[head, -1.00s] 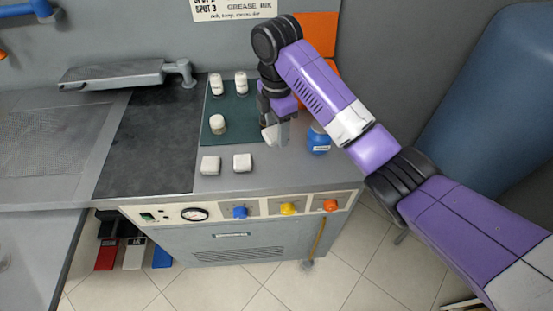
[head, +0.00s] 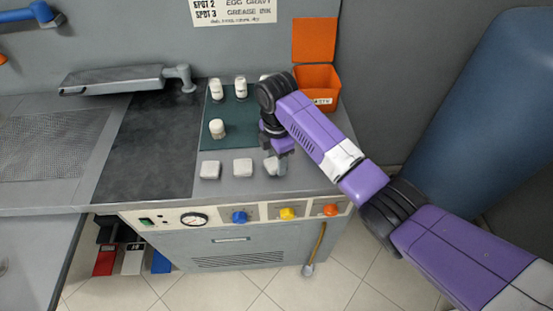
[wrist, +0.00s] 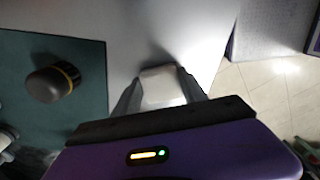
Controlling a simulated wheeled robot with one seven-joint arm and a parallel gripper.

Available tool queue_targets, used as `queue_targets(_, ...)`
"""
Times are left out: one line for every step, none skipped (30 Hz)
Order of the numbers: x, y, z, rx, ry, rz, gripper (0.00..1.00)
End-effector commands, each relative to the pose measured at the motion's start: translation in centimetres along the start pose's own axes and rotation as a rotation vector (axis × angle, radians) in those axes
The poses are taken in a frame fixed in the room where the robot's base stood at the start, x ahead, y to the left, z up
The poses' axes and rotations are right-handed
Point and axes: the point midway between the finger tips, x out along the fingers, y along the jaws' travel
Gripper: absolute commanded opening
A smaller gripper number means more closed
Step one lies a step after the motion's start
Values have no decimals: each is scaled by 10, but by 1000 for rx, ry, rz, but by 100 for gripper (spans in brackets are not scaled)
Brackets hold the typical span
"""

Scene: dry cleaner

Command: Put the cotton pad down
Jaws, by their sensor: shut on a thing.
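My gripper (head: 277,167) is low over the front right of the grey worktop. It is shut on a white cotton pad (wrist: 161,87), which sits between the two fingers in the wrist view. In the head view the held pad (head: 269,166) is partly hidden by my gripper. It is at or just above the worktop surface; I cannot tell whether it touches. Two more white pads, a left one (head: 210,170) and a middle one (head: 243,168), lie in a row to the left of my gripper.
An orange bin (head: 316,84) with a raised lid stands at the back right. Knobs, including a blue one (head: 239,216), line the front panel below the worktop edge.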

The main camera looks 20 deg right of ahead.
Motion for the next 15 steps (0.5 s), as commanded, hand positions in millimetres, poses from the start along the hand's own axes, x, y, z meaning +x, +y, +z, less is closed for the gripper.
queue_targets(0, 0, 0, 0, 0, 0, 6)
queue_targets(0, 0, 0, 0, 0, 0, 6)
queue_targets(0, 0, 0, 0, 0, 0, 6)
queue_targets(1, 0, 0, 0, 0, 0, 6)
queue_targets(2, 0, 0, 0, 0, 0, 6)
queue_targets(4, 0, 0, 0, 0, 0, 6)
queue_targets(3, 0, 0, 0, 0, 0, 54)
queue_targets(3, 0, 0, 0, 0, 0, 59)
queue_targets(3, 0, 0, 0, 0, 0, 67)
queue_targets(3, 0, 0, 0, 0, 0, 71)
queue_targets(3, 0, 0, 0, 0, 0, 71)
queue_targets(3, 0, 0, 0, 0, 0, 71)
queue_targets(2, 0, 0, 0, 0, 0, 71)
queue_targets(2, 0, 0, 0, 0, 0, 71)
queue_targets(2, 0, 0, 0, 0, 0, 71)
